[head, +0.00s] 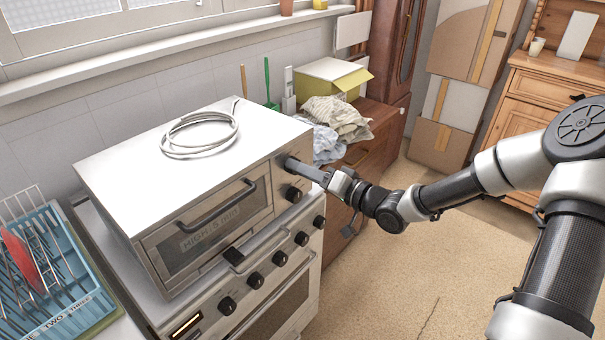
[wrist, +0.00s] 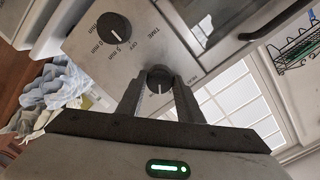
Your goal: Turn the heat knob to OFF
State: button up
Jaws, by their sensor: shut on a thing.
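The heat knob (wrist: 159,73) is a dark round knob on the front panel of the small metal oven (head: 170,150). My gripper (wrist: 160,88) is shut on it, with one finger on each side. The knob's pale pointer line points toward the bottom of the wrist view, between the fingers. The lettering above it, including OFF, is small and tilted. In the head view my gripper (head: 303,168) reaches the upper knob on the oven's right side and mostly hides it. The time knob (wrist: 113,27) sits apart, with minute marks; it also shows in the head view (head: 294,194).
The oven's door handle (head: 222,203) is left of the knobs. A coiled white cable (head: 200,135) lies on top. A stove with a row of knobs (head: 255,280) stands below. A dish rack (head: 55,270) is at left; crumpled cloths (head: 340,118) lie behind my gripper.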

jog(key=shift+f+n+t+b, duration=0.1)
jog(key=shift+n+t+b, duration=0.3)
jog(key=shift+n+b, duration=2.5)
jog(key=shift+n+p, duration=0.55)
jog(key=shift+n, duration=0.25)
jog(key=o, duration=1.1)
jog(key=shift+c, duration=0.2)
jog(key=p+v, duration=0.1)
jog(key=v, duration=1.6)
jog(key=shift+s+r+p, duration=0.3)
jog(key=shift+r+p, duration=0.05)
jog(key=shift+r, duration=0.05)
jog(key=shift+h, duration=0.3)
